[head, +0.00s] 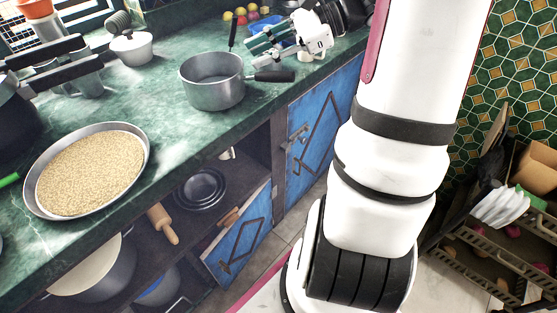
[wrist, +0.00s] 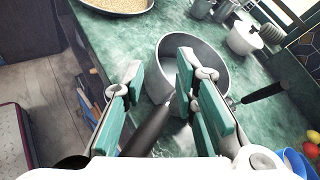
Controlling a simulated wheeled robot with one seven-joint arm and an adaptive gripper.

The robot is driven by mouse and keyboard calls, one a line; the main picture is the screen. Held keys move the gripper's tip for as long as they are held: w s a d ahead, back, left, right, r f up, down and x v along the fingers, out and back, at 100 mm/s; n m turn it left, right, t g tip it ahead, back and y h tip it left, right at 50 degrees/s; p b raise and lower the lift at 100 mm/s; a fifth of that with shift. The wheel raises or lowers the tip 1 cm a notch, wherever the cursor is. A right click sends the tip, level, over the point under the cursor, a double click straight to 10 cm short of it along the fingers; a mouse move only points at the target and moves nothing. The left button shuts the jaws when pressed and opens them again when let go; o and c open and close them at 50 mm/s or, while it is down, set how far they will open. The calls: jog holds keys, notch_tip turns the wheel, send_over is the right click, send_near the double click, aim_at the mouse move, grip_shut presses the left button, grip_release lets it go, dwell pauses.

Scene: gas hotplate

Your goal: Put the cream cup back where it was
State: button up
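I cannot make out a cream cup for certain in either view. My gripper (head: 258,42) is over the counter, right of and behind the saucepan in the head view. In the wrist view its teal-padded fingers (wrist: 158,72) are spread apart, with no cup between them.
A wide pan of grain (head: 90,168) lies at the counter's front left. Blue cabinet doors (head: 322,125) and an open shelf with pans and a rolling pin (head: 162,224) are below. Several coloured balls (head: 240,15) and a blue container (wrist: 298,163) are near my gripper.

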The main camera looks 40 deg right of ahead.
jog(key=s+a+r+n+g+h, duration=0.1)
jog(key=s+a+n+g, duration=0.35)
jog(key=a, duration=0.45)
jog(key=s+a+r+n+g+h, duration=0.1)
jog(key=s+a+n+g, duration=0.2)
jog(key=s+a+n, duration=0.35)
jog(key=s+a+f+n+h, duration=0.2)
jog(key=s+a+n+h, duration=0.1)
jog(key=s+n+h, duration=0.5)
jog(key=shift+s+a+f+n, duration=0.25)
jog(key=shift+s+n, duration=0.95)
jog(key=shift+s, duration=1.1)
notch_tip(320, 180, up, 16)
jog(key=t+p, duration=0.3)
jog(key=p, duration=1.1)
jog(key=shift+r+p, duration=0.2)
jog(key=shift+p, duration=0.15)
jog(key=shift+d, duration=0.15)
